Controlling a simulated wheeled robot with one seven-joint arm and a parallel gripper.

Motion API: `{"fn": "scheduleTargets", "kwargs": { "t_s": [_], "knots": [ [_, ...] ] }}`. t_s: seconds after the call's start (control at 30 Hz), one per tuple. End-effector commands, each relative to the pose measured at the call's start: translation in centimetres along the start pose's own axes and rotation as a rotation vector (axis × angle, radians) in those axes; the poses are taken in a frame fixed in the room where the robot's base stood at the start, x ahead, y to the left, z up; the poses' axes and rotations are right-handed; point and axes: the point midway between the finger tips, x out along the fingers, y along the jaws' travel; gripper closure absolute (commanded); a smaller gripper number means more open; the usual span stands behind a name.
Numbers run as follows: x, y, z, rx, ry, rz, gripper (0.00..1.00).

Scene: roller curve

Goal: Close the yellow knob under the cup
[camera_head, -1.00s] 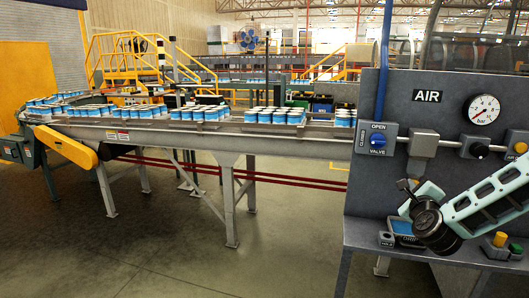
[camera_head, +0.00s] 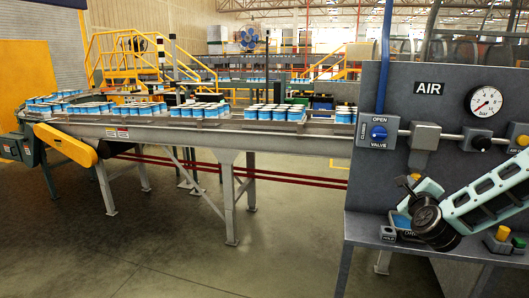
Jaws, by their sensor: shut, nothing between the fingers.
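A small yellow piece (camera_head: 415,177) shows at the tip of my gripper (camera_head: 404,182), below a grey block (camera_head: 425,136) on the air pipe. It looks like the yellow knob, but it is too small and partly covered to tell its position. I cannot make out a clear cup between the block and the yellow piece. My gripper is dark, shut and empty, close to the yellow piece; I cannot tell whether they touch. My dark wrist and pale green arm cover the panel below and right of it.
A grey AIR panel (camera_head: 458,95) holds a pressure gauge (camera_head: 485,102), a blue OPEN/CLOSED valve (camera_head: 378,132), a black knob (camera_head: 481,142) and another yellow knob (camera_head: 522,141). A yellow button (camera_head: 503,233) sits on the ledge. A conveyor (camera_head: 200,127) with cans stands left; floor before it is clear.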

Motion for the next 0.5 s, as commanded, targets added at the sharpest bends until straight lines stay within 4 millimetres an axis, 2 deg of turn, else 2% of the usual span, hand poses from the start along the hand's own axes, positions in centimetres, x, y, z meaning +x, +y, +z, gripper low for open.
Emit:
{"fn": "scheduleTargets", "kwargs": {
  "t_s": [0.03,0.17,0.5],
  "knots": [
    [0.01,0.02,-0.51,-0.001,0.011,0.0,1.0],
    [0.01,0.02,-0.54,-0.001,0.012,0.0,1.0],
    [-0.05,0.38,0.28,-0.001,0.009,0.0,1.0]
  ]
}}
